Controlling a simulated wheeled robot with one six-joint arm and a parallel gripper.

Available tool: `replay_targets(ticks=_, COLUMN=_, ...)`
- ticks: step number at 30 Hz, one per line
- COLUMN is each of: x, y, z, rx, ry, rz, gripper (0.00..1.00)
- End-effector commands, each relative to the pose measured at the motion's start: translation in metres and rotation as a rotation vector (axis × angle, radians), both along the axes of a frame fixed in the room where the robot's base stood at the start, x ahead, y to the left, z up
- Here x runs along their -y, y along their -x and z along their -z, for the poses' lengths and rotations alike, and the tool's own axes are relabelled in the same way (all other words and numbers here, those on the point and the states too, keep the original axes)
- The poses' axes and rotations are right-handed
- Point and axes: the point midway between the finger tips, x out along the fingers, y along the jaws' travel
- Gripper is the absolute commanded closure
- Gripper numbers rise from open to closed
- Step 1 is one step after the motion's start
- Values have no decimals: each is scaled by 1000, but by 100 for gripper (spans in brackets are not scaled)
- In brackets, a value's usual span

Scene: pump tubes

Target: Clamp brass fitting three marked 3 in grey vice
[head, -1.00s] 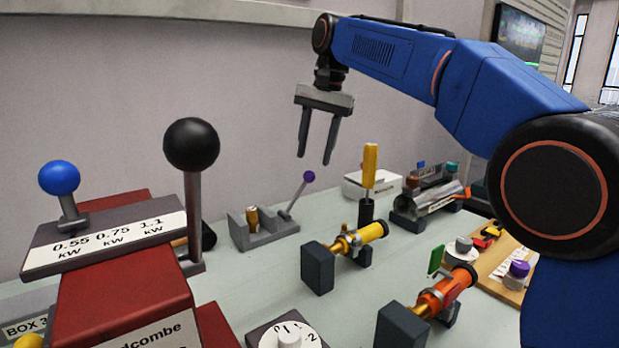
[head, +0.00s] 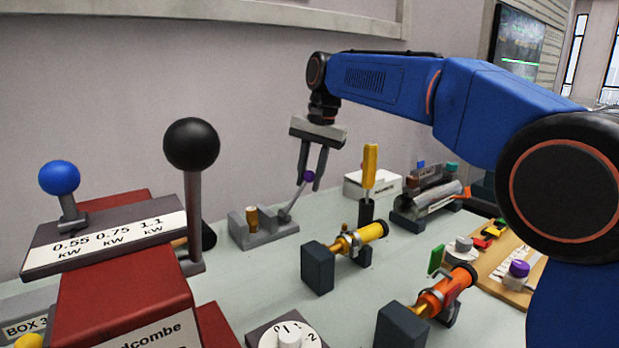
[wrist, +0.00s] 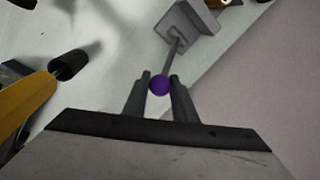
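The grey vice (head: 262,236) stands at the back left of the bench. A small brass fitting (head: 252,217) stands upright between its jaws; no number can be read on it, and I cannot tell how tightly the jaws sit. The vice's lever leans up to the right and ends in a purple knob (head: 309,176). My gripper (head: 311,184) points down with its fingers on either side of the knob, drawn in against it. In the wrist view the purple knob (wrist: 159,85) sits between the fingertips, with the lever running up to the vice (wrist: 184,28).
A yellow-handled tool in a black holder (head: 369,175) stands right of my gripper. Yellow (head: 358,240) and orange (head: 443,292) tubes on dark blocks lie in front. A red machine with a black-knobbed lever (head: 192,146) fills the left foreground.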

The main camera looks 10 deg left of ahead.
Motion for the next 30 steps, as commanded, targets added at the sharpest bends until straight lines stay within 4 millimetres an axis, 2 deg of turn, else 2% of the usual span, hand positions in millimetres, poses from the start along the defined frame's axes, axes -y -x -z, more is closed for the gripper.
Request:
replay_targets(ticks=1, x=0, y=0, z=0, rx=0, ry=0, rz=0, gripper=93)
replay_targets(ticks=2, x=0, y=0, z=0, rx=0, ry=0, rz=0, gripper=100)
replay_targets(ticks=14, x=-5, y=5, z=-5, rx=45, ry=39, rz=-4, gripper=100)
replay_targets(ticks=30, x=-31, y=34, z=-25, rx=331, ry=293, rz=-5, gripper=100)
